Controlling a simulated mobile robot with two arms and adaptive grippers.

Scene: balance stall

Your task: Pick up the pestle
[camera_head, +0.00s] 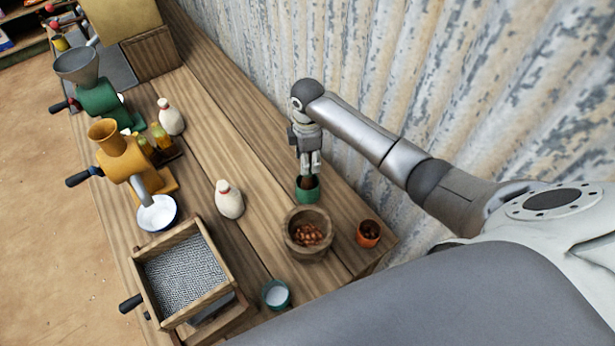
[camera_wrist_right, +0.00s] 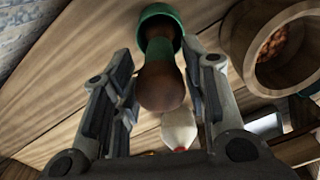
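The pestle (camera_wrist_right: 161,82), brown wood with a rounded knob end, stands in a small green cup (camera_head: 307,192). The cup also shows at the top of the right wrist view (camera_wrist_right: 158,13). My right gripper (camera_head: 309,168) points down just above the cup, near the wall side of the bench. In the right wrist view its open fingers (camera_wrist_right: 157,62) lie on either side of the pestle, with gaps visible at both sides. In the head view the fingers hide most of the pestle. My left gripper is not in view.
A wooden mortar (camera_head: 291,240) with brown nuts stands close in front of the green cup. An orange cup (camera_head: 368,234) is to its right. A white bottle (camera_head: 229,200), grinders and a wooden sieve box (camera_head: 222,255) stand to the left. The corrugated wall (camera_head: 400,80) runs behind.

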